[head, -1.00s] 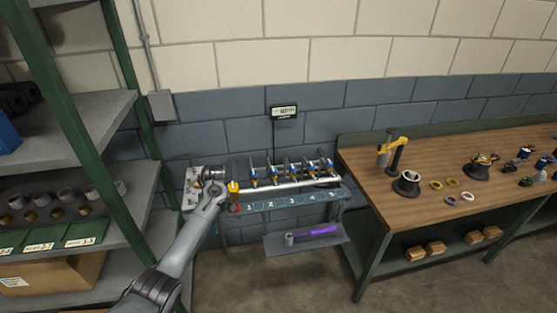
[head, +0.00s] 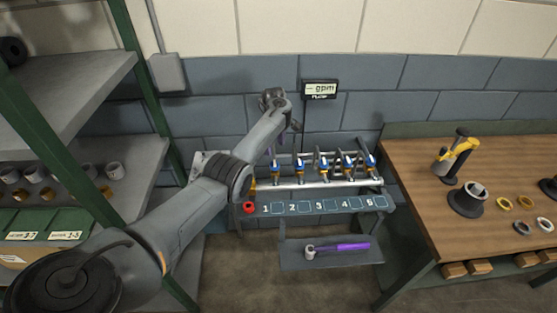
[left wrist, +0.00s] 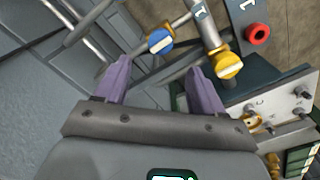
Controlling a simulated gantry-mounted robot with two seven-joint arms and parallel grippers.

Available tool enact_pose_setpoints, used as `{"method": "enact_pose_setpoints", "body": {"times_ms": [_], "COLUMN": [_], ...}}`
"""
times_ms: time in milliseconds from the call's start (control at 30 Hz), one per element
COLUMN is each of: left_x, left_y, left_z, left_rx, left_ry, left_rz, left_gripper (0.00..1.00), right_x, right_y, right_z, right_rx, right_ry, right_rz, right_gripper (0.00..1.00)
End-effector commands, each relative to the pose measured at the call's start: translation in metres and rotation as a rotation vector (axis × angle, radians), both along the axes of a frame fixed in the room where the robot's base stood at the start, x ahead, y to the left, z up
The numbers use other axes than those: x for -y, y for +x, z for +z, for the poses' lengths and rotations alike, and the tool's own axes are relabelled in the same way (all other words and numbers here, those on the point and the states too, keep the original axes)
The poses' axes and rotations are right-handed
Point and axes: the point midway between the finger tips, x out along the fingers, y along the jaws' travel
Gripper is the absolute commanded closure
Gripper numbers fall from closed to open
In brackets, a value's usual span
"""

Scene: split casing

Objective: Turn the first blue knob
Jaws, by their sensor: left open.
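The first blue knob (head: 276,168) is at the left end of a row of blue knobs on the pipe rack, above the label 1. In the left wrist view the blue knob (left wrist: 160,41) has a white bar across its face and lies just beyond the fingertips. My left gripper (head: 273,149) is above and near the first knob, partly hidden by its own wrist. In the left wrist view its purple fingers (left wrist: 160,75) are spread apart with nothing between them. My right gripper is not in view.
A red button (head: 249,207) is at the bench's left end. A flow display (head: 320,89) hangs on the wall. A purple-handled tool (head: 345,246) lies on the lower shelf. A wooden workbench (head: 405,165) stands right.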

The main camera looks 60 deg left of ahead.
Motion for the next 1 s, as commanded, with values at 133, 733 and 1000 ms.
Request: {"method": "enact_pose_setpoints", "body": {"times_ms": [133, 733, 1000], "left_x": [0.001, 0.0, 0.0], "left_y": [0.0, 0.0, 0.0], "left_z": [-0.026, -0.091, -0.092], "left_rx": [-0.002, 0.0, 0.001], "left_ry": [-0.001, 0.002, 0.001], "left_rz": [-0.001, -0.003, -0.003], "left_gripper": [0.31, 0.31, 0.31], "right_x": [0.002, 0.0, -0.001], "right_y": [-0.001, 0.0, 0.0], "right_z": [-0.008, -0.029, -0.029], "right_rx": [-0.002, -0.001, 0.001], "right_ry": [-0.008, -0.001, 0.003], "right_rz": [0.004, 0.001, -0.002], "right_gripper": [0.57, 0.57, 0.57]}}
